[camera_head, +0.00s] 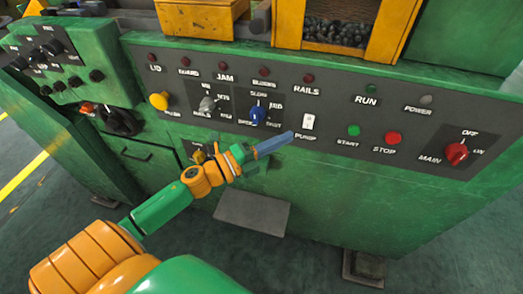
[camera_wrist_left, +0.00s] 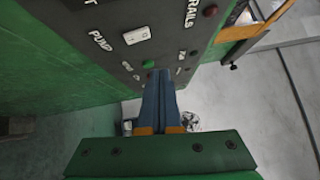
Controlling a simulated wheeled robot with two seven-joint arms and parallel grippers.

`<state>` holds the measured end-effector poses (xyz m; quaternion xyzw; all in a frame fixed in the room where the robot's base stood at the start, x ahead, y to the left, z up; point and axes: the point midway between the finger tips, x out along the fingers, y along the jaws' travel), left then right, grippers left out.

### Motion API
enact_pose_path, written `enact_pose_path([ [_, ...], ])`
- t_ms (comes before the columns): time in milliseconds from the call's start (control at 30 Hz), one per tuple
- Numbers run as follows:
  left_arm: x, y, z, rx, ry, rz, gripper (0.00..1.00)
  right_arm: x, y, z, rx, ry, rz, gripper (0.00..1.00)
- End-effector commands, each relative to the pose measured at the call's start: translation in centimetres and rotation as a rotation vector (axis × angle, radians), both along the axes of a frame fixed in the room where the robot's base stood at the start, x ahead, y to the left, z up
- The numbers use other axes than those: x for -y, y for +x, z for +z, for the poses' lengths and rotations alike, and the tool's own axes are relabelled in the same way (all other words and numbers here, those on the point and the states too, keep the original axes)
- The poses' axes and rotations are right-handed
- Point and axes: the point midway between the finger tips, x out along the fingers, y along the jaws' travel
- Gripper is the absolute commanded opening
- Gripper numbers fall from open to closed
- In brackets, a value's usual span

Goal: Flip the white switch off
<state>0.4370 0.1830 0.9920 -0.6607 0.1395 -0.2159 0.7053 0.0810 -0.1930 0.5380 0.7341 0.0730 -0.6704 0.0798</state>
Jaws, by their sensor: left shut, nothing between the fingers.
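The white switch (camera_head: 308,123) is a small upright white rocker on the dark control panel, above and right of the PUMP label in the head view. It also shows in the left wrist view (camera_wrist_left: 137,35), lying flat on the panel at upper left. My left gripper (camera_head: 290,136) has its blue fingers shut and empty. Its tips are just below and left of the switch in the head view, apparently in front of the panel; I cannot tell whether they touch anything. The fingers also show in the left wrist view (camera_wrist_left: 160,80). My right gripper is not in view.
The green machine's panel (camera_head: 340,150) carries a green START button (camera_head: 353,130), a red STOP button (camera_head: 394,138), a red MAIN knob (camera_head: 456,153) and a blue selector (camera_head: 258,114). A yellow knob (camera_head: 159,100) is further left. A grey plate (camera_head: 253,212) juts out below.

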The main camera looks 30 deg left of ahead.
Motion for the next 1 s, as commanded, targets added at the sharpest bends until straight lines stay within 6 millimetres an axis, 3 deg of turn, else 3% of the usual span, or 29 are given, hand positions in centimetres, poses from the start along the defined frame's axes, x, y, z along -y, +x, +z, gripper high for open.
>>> enact_pose_path([
  [300, -2.4, -4.3, 0.2, -0.002, 0.000, 0.000, 0.00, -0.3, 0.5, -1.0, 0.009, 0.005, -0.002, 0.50],
  [833, -2.6, -4.7, 0.4, -0.001, 0.000, 0.000, 0.00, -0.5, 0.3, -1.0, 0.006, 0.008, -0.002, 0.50],
  [933, -4.0, -4.2, -1.4, -0.060, -0.052, 0.058, 0.00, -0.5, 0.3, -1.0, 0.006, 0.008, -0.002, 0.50],
  [967, -5.1, -3.9, -2.8, -0.102, -0.090, 0.101, 0.00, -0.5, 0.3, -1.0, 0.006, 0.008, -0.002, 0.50],
  [1000, -6.7, -3.6, -5.5, -0.181, -0.158, 0.175, 0.00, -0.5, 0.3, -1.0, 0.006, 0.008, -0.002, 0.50],
])
